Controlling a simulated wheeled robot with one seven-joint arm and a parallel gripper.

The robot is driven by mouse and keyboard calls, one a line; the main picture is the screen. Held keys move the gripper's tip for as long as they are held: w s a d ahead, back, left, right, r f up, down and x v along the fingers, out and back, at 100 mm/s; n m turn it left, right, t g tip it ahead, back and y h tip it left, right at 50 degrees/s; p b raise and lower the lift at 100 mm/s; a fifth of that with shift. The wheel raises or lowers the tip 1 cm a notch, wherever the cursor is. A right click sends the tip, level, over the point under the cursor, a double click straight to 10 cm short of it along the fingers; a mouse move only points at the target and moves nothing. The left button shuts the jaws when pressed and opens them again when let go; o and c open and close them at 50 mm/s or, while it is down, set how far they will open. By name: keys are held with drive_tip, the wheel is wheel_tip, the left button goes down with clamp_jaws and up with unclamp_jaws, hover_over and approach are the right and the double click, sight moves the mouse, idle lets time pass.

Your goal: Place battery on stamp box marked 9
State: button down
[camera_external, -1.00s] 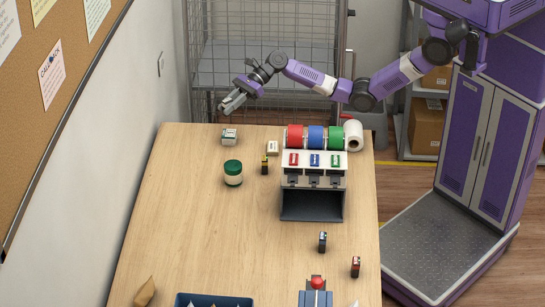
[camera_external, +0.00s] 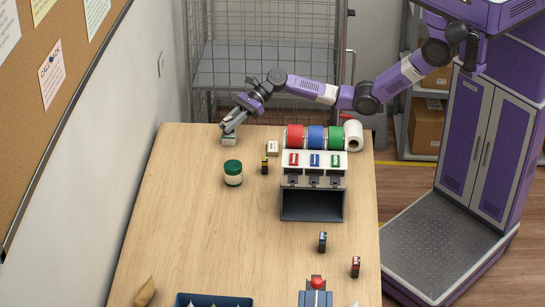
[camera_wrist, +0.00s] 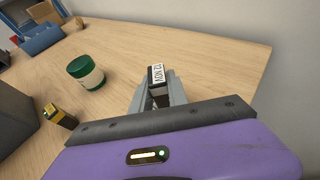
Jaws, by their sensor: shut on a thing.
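My gripper (camera_external: 229,136) is at the far left corner of the counter, shut on a small dark block (camera_wrist: 156,74) with a white label. The upside-down print seems to read "12 NOV". In the external view the block is mostly hidden by the fingers; I cannot tell whether it still touches the counter. A small upright yellow-and-black block (camera_external: 265,165), which looks like a battery, stands apart; it also shows in the wrist view (camera_wrist: 61,118). A small cream box (camera_external: 272,148) stands behind it. I cannot make out a 9 on any box.
A green-lidded jar (camera_external: 233,173) stands in front of my gripper. A grey dispenser (camera_external: 314,180) with red, blue and green rolls stands to the right, beside a white roll (camera_external: 353,136). Two small dark blocks (camera_external: 322,242) (camera_external: 355,267) stand nearer. The counter's left middle is clear.

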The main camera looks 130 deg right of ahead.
drive_tip(key=c, duration=1.3)
unclamp_jaws()
drive_tip(key=shift+f, duration=0.1)
drive_tip(key=shift+s+r, duration=0.2)
drive_tip(key=shift+r, duration=0.05)
drive_tip(key=v, duration=1.1)
drive_tip(key=shift+s, duration=0.25)
drive_tip(key=shift+r, duration=0.15)
